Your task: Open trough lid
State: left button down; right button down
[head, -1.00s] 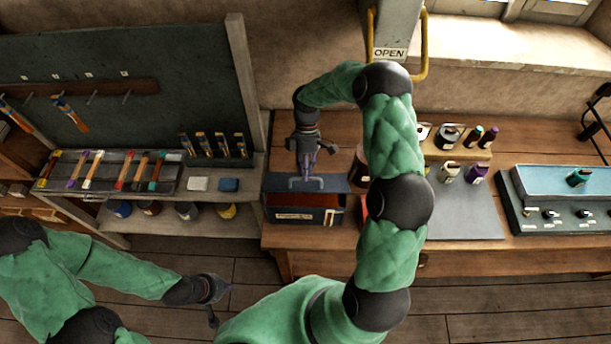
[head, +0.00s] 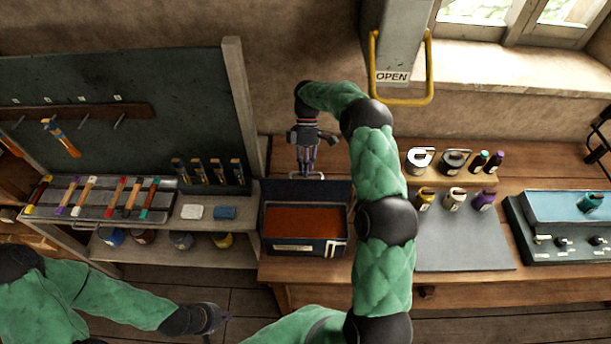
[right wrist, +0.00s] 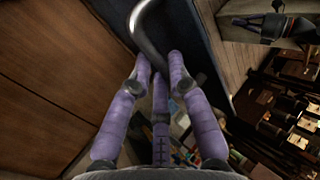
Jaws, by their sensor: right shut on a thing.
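The trough (head: 285,250) is a dark box with a pale label on its front, standing on the wooden bench. Its top is uncovered and the orange-brown inside shows. The lid (head: 330,190) stands raised at the trough's back edge. My right gripper (head: 306,172) is shut on the lid's metal handle above the back of the trough. In the right wrist view the curved handle (right wrist: 147,25) runs between the purple fingers (right wrist: 160,65). My left gripper (head: 214,317) hangs low at the left, away from the trough; its fingers are too small and dark to read.
A rack of brushes and combs (head: 110,197) lies left of the trough. To its right, beyond my right arm, are small bottles (head: 454,200) on a grey mat (head: 460,250) and a blue-topped unit (head: 560,205). A yellow handle (head: 430,70) labelled OPEN hangs above.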

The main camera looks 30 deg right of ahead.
jog(key=shift+w+d+f+g+y+b, duration=0.25)
jog(key=shift+w+f+g, duration=0.15)
jog(key=shift+f, duration=0.3)
jog(key=shift+w+d+f+g+y+b, duration=0.15)
jog(key=shift+w+f+g+b, duration=0.2)
jog(key=shift+f, duration=0.3)
jog(key=c, duration=1.2)
grip_release()
jog(key=shift+o, duration=0.2)
jog(key=shift+w+d+r, duration=0.1)
jog(key=shift+r, duration=0.1)
